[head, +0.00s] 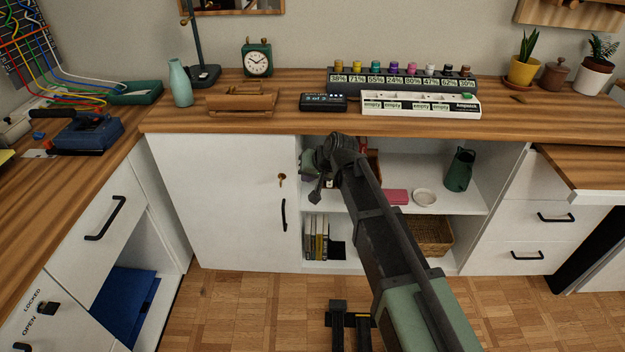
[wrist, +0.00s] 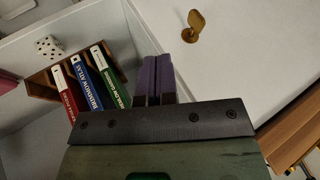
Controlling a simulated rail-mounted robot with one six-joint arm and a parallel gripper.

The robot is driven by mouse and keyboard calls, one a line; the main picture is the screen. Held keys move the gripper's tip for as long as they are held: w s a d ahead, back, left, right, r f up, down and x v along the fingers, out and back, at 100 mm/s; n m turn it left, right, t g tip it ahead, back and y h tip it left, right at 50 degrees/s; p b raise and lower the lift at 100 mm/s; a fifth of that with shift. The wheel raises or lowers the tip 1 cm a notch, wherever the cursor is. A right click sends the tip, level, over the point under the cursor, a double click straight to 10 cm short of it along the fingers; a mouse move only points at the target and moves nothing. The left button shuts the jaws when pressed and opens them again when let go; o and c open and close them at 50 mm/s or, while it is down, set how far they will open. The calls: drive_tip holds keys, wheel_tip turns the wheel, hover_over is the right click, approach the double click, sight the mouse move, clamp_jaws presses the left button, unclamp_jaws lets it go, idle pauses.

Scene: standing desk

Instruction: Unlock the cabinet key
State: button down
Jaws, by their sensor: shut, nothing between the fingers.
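The brass cabinet key (head: 282,178) sits in the lock near the right edge of the white cabinet door (head: 220,195), above a black handle (head: 284,214). The door is closed. In the wrist view the key (wrist: 194,24) stands out from the white door face, its flat bow showing. My gripper (head: 315,197) is in front of the open shelves, just right of the key. In the wrist view its two dark purple fingers (wrist: 165,66) are together, empty, and point toward the door edge, apart from the key. The keyhole itself is hard to make out.
Open shelves right of the door hold books (head: 316,238), a green pitcher (head: 460,170) and a wicker basket (head: 432,236). The wooden desktop (head: 225,122) overhangs above. At lower left is a black knob (head: 46,307) marked LOCKED and OPEN. The floor before the door is clear.

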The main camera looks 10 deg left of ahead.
sight(281, 180)
drive_tip(key=a+f, duration=0.1)
drive_tip(key=a+b, duration=0.1)
drive_tip(key=a, duration=0.1)
drive_tip(key=a+f, duration=0.1)
drive_tip(key=a, duration=0.1)
drive_tip(key=shift+w+f, duration=0.25)
drive_tip(key=shift+f, duration=0.05)
drive_tip(key=shift+s+a, duration=0.1)
drive_tip(key=shift+a, duration=0.3)
drive_tip(key=shift+d, duration=0.1)
